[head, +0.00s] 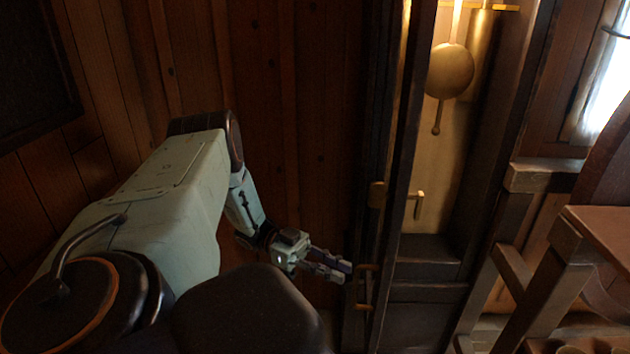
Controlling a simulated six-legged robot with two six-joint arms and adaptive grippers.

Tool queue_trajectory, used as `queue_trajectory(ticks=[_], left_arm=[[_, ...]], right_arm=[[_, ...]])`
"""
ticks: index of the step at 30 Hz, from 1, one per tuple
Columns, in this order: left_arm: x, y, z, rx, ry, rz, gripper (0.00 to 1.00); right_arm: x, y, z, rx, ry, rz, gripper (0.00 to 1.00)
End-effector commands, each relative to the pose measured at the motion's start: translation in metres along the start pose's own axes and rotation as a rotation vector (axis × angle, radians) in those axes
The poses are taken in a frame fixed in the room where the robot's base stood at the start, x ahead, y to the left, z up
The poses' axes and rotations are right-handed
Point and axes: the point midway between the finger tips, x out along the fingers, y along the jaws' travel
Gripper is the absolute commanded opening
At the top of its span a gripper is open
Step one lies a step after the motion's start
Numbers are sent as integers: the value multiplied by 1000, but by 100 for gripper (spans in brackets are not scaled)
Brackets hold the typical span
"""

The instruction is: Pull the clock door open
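The tall clock case (430,290) stands right of centre, with a brass pendulum (450,72) showing inside it. A dark, narrow door frame (397,215) runs up the case's left side, seen almost edge-on. I cannot tell for certain how far it stands open. A small brownish pull handle (367,267) is low on its left side. My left gripper (346,270) reaches in from the left, its fingertips at or just beside this handle. The fingers look close together, but whether they grip the handle is unclear. My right gripper is out of view.
A brass latch piece (418,204) shows at the door's inner side. A wooden table or stool (560,262) stands at the right, below a bright window (608,85). Plank walls (290,110) lie behind my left arm. Room left of the door looks free.

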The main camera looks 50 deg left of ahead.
Motion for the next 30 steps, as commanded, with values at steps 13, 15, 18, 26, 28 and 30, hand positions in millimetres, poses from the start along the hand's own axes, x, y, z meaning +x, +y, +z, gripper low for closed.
queue_trajectory(ticks=[13, 15, 18, 26, 28, 30], left_arm=[[-63, -1, 1, -1, -1, -1, 19], [-65, 0, 0, -1, 0, 0, 19], [-66, -1, 0, 0, 1, 0, 19], [-66, -1, 0, 0, 1, 0, 19], [-66, -1, 0, 0, 1, 0, 19], [-66, -1, 0, 0, 1, 0, 19]], right_arm=[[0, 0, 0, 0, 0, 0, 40], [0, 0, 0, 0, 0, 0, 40], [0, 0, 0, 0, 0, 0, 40], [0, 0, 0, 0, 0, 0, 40], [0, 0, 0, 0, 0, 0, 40], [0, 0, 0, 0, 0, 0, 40]])
